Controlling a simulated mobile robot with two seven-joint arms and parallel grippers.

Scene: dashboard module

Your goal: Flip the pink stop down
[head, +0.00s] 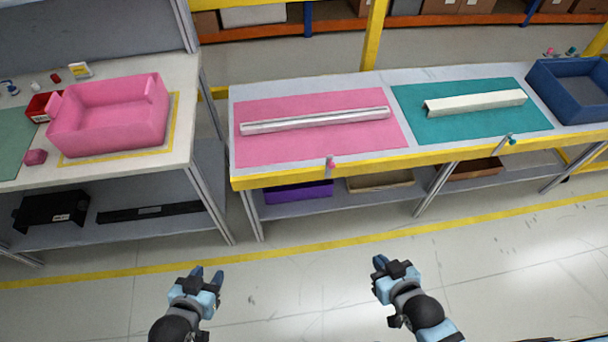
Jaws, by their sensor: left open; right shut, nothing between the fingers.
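The pink stop (330,163) is a small post with a pink tip at the front edge of the right-hand bench, by the pink mat (260,150). It appears to stand up from the yellow edge, though it is small in view. My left gripper (207,273) is open and empty over the floor, in front of and left of the stop. My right gripper (381,263) is shut and empty over the floor, in front of and slightly right of the stop. Neither gripper touches anything.
A silver rail (315,120) lies on the pink mat. A cream rail (475,102) lies on the teal mat (425,128), with a teal-tipped stop (509,140) at its front edge. A blue bin (570,90) stands far right, a pink bin (110,118) on the left bench. The floor before the benches is clear.

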